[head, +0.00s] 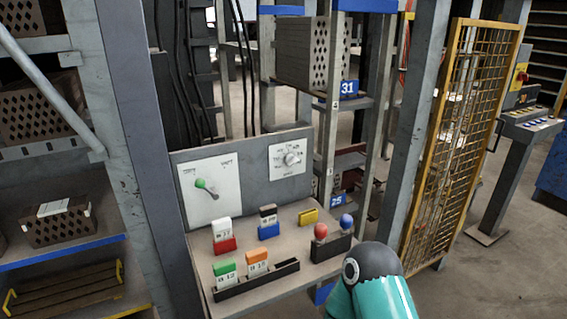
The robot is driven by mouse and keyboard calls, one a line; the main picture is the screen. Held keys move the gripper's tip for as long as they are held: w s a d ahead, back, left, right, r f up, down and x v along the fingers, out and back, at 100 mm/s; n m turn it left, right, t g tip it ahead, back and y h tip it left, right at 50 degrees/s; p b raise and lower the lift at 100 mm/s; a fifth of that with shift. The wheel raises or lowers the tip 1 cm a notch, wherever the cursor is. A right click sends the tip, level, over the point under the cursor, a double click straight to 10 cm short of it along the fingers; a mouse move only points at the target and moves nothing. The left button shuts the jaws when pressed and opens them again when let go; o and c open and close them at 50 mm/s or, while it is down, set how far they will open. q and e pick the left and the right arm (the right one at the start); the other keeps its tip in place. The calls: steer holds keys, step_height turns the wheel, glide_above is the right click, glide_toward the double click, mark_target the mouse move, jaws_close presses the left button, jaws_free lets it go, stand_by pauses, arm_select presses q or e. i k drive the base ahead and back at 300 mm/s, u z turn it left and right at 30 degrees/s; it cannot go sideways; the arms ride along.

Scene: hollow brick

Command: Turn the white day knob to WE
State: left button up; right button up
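The white day knob (292,158) sits in the middle of a pale dial plate (280,170) on the right part of the upright grey panel. Small labels ring the knob; they are too small to read, and I cannot tell which one it points at. No gripper touches the knob. A teal and dark part of my own arm shows at the bottom, right of the panel's desk, but no gripper fingers show. My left gripper is out of view.
A lever with a green ball (201,184) is on the panel's left plate. The desk (286,235) carries several coloured tagged blocks, a black tray (257,279), and a holder with a red ball (321,230) and blue ball (346,221). A grey post (418,130) and yellow mesh gate (453,145) stand right.

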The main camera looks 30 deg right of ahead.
mark_target(289, 159)
steer(key=u, duration=0.75)
steer(key=k, duration=1.65)
steer(key=z, duration=0.85)
steer(key=i, duration=0.95)
steer(key=z, duration=0.05)
